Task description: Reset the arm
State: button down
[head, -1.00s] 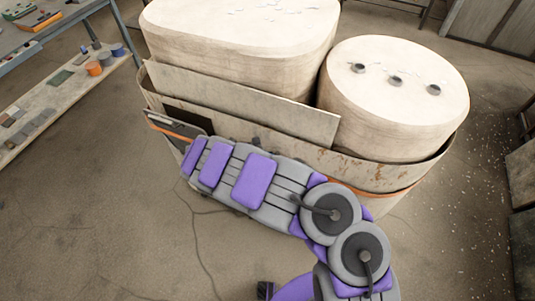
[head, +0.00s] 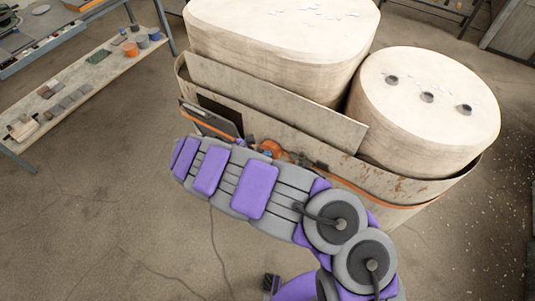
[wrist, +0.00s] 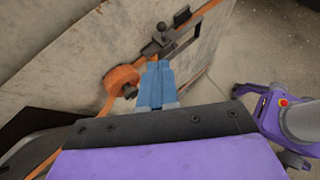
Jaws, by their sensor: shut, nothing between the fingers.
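My gripper (wrist: 158,84) shows in the wrist view as two blue fingers pressed together, with nothing between them. It points toward the worn metal wall of the big casing, near an orange round fitting (wrist: 122,78). I cannot tell the exact gap between the fingertips and the wall. In the head view my purple and grey arm is folded and stretches left across the front of the casing.
The casing (head: 300,125) holds a large pale block (head: 280,50) and a pale round drum (head: 425,120) with three small dark cups on top. A bench with a low shelf (head: 90,75) stands at left. The floor in front is clear.

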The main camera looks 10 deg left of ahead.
jog(key=w+d+r+m+g+h, duration=0.25)
jog(key=d+r+m, duration=0.35)
jog(key=d+r, duration=0.55)
jog(key=s+d+r+m+g+y, duration=0.1)
jog(key=s+d+r+m, duration=0.15)
jog(key=d, duration=0.25)
jog(key=s+d+r+m+g, duration=0.2)
jog(key=d+r+m, duration=0.1)
jog(key=d+r, duration=0.15)
jog(key=s+d+r+m+g+y, duration=0.1)
jog(key=s+d+r+m, duration=0.15)
jog(key=d, duration=0.25)
jog(key=s+d+r+m+g+y, duration=0.1)
jog(key=s+d+r+m+y, duration=0.15)
jog(key=s, duration=0.35)
jog(key=s+d+r+m+g+y, duration=0.1)
jog(key=s+d+r+m, duration=0.1)
jog(key=s+d+m, duration=0.3)
jog(key=s+a+m+y, duration=0.2)
jog(key=s+a+y, duration=0.1)
jog(key=s, duration=0.6)
jog(key=s+a+m+y, duration=0.1)
jog(key=s+a+y, duration=0.2)
jog(key=s, duration=0.6)
jog(key=shift+a+f+m, duration=0.3)
jog(key=shift+a+m, duration=0.05)
jog(key=shift+a, duration=0.55)
